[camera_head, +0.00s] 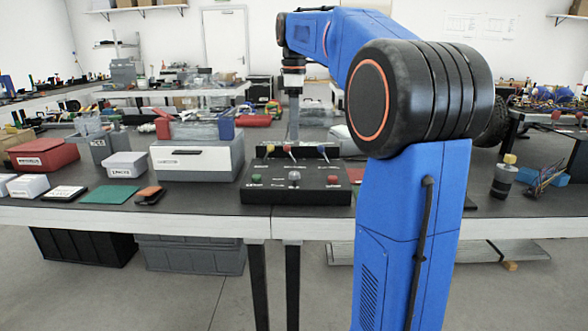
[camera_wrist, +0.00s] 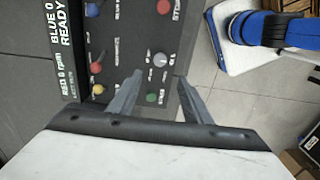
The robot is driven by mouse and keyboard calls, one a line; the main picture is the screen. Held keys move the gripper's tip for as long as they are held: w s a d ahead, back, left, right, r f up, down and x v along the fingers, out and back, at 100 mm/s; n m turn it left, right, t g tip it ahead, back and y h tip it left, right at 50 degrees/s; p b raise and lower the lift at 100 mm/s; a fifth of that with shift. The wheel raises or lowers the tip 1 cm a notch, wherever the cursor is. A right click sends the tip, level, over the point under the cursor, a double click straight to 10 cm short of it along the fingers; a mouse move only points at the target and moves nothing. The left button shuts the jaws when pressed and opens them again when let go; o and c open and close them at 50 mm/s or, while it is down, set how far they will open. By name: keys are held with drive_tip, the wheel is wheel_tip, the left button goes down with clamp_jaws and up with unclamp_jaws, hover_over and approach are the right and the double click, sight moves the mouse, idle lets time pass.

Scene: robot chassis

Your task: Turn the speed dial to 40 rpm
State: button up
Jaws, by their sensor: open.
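The black control box (camera_head: 262,192) stands at the bench's front edge. Its grey speed dial (camera_head: 294,175) sits between a green button (camera_head: 257,178) and a red button (camera_head: 332,180). In the wrist view the dial (camera_wrist: 160,60) has a pale pointer mark; the setting it points to is too small to read. My gripper (camera_wrist: 160,76) is open and empty over the panel. The dial appears just beyond the gap between its fingertips, and the green button between the fingers. I see no contact.
Levers with yellow, red and blue (camera_head: 321,148) knobs stand behind the dial. A grey-white case (camera_head: 195,162) is left of the box. A black cylinder with a yellow top (camera_head: 503,178) stands to the right. Floor lies in front of the bench.

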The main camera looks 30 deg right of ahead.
sight(294, 173)
wheel_tip(294, 173, down, 13)
drive_tip(key=shift+f, duration=0.1)
idle(0.4)
drive_tip(key=c, duration=1.1)
